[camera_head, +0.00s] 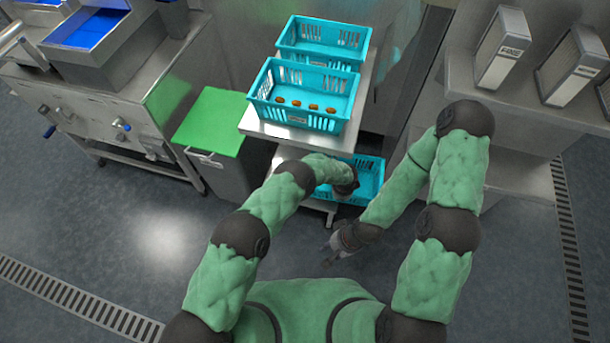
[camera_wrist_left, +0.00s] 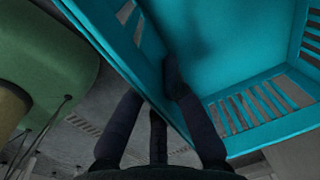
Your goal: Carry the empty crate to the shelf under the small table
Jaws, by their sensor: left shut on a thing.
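The empty turquoise crate (camera_head: 372,184) is low at the small table (camera_head: 262,128), partly under its top. Whether it rests fully on the lower shelf is hidden by my left arm and the tabletop. My left gripper (camera_wrist_left: 150,88) has one finger inside and one outside the crate wall (camera_wrist_left: 238,60) and is shut on it. The visible crate inside is bare. In the head view the left fingers are hidden behind my wrist. My right gripper (camera_head: 328,256) hangs above the floor, in front of the crate and apart from it; its finger gap is too small to read.
On the small table stand a turquoise crate with several dates (camera_head: 345,122) and another crate (camera_head: 350,58) behind it. A green-lidded bin (camera_head: 210,122) is left of the table. A steel counter (camera_head: 520,130) stands at right. The floor in front is clear.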

